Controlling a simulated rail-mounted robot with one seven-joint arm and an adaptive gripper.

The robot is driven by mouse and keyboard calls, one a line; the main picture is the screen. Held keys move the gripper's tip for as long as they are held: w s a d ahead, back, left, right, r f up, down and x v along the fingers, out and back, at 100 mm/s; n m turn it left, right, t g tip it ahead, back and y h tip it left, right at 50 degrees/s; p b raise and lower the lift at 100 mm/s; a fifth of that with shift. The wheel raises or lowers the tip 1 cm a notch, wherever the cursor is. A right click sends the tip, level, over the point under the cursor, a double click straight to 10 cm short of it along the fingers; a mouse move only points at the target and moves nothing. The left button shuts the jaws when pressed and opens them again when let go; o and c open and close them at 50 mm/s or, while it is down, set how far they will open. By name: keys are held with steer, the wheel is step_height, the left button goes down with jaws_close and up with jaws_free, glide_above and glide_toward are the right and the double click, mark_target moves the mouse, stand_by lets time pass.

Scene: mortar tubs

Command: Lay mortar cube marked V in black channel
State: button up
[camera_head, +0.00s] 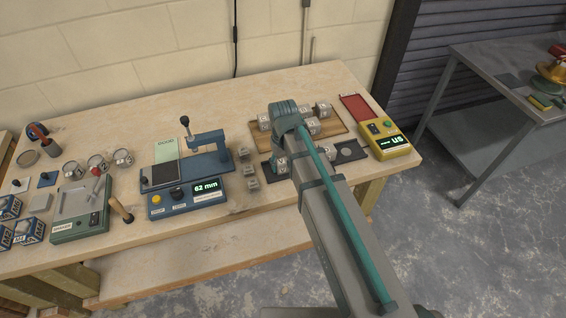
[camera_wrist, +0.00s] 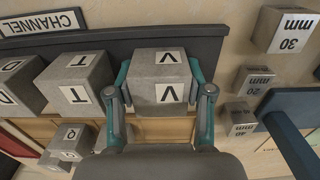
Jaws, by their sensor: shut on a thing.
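The mortar cube marked V (camera_wrist: 160,79) is grey with white V labels. In the wrist view it sits between the two teal fingers of my gripper (camera_wrist: 163,98), which is shut on it from both sides. In the head view my gripper (camera_head: 281,166) is at the left part of the black channel (camera_head: 327,164), mostly behind my arm. The dark channel wall (camera_wrist: 214,48) shows right beside the V cube in the wrist view, near a CHANNEL label (camera_wrist: 42,22). I cannot tell whether the cube touches the channel floor.
A cube marked T (camera_wrist: 77,84) and one marked D (camera_wrist: 18,86) stand left of the V cube; a Q cube (camera_wrist: 70,142) is lower. Small cubes marked mm (camera_wrist: 254,80) lie right. A blue 62 mm device (camera_head: 185,190) and a yellow meter (camera_head: 388,140) flank the channel.

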mark_target(284, 160)
steer(key=o, duration=1.1)
step_height(284, 160, up, 12)
steer(key=b, duration=0.3)
steer(key=shift+r, duration=0.15)
steer(key=shift+d, duration=0.1)
